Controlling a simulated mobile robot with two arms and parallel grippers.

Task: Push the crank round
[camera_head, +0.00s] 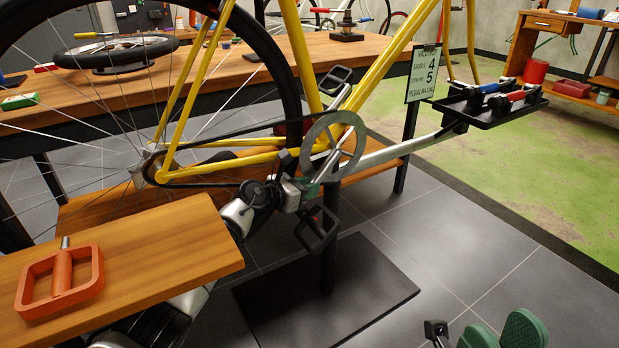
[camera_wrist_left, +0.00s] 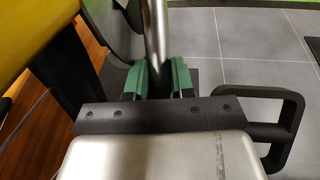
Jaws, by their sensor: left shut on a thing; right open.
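The yellow bicycle frame (camera_head: 375,75) carries a grey chainring (camera_head: 356,146) with a dark chain running back to the rear wheel. One black pedal (camera_head: 336,80) is above the chainring and another black pedal (camera_head: 318,230) is below it; the lower one also shows in the left wrist view (camera_wrist_left: 290,125). My left gripper (camera_head: 311,190) is low beside the chainring. In the left wrist view, its green-padded fingers (camera_wrist_left: 160,82) are shut around the silver crank arm (camera_wrist_left: 156,35). My right gripper (camera_head: 499,337) is open at the bottom right, partly cut off and apart from the bicycle.
A wooden board (camera_head: 150,255) with an orange pedal (camera_head: 62,280) is at the lower left. A long workbench (camera_head: 250,70) stands behind the bicycle. A black tray (camera_head: 492,108) with blue and red tools is at the right. A dark mat (camera_head: 375,280) lies on the tiled floor.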

